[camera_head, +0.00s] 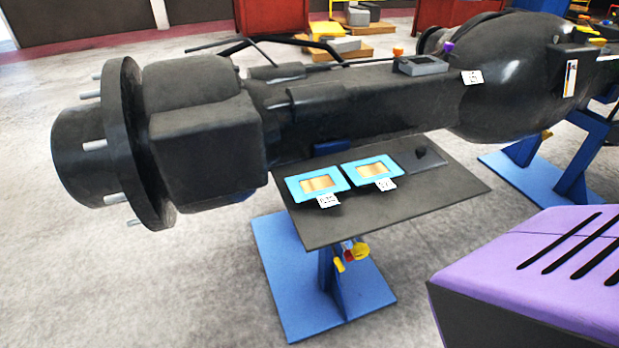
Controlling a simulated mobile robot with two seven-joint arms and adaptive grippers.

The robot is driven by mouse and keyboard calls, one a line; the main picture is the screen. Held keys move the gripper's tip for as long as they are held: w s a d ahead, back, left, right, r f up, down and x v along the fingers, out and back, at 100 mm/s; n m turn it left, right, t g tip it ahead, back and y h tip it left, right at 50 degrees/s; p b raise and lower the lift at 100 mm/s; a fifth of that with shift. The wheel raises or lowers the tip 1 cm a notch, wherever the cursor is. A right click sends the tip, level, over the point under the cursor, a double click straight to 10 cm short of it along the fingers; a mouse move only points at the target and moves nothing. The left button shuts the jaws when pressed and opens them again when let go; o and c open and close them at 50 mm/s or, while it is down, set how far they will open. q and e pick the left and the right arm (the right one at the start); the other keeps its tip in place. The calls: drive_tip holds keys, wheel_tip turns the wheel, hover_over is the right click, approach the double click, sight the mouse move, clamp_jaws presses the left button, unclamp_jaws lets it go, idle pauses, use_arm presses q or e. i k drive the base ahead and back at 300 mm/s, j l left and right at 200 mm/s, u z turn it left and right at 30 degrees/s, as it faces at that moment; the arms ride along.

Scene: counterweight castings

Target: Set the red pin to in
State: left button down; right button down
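A small red part (348,255) shows under the front edge of the dark plate, on the blue stand's post, among small yellow parts (360,249). It may be the red pin; it is too small to tell whether it is in or out. Neither of my grippers is in view, and nothing is seen touching the red part.
A large black axle casting (360,100) lies above and behind the dark plate (440,185). Two blue-framed pieces (296,187) (345,170) with white tags rest on the plate. The blue stand (285,290) has a wide foot. Grey floor at left is clear.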

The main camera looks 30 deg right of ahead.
sight(348, 257)
drive_tip(key=z, duration=1.1)
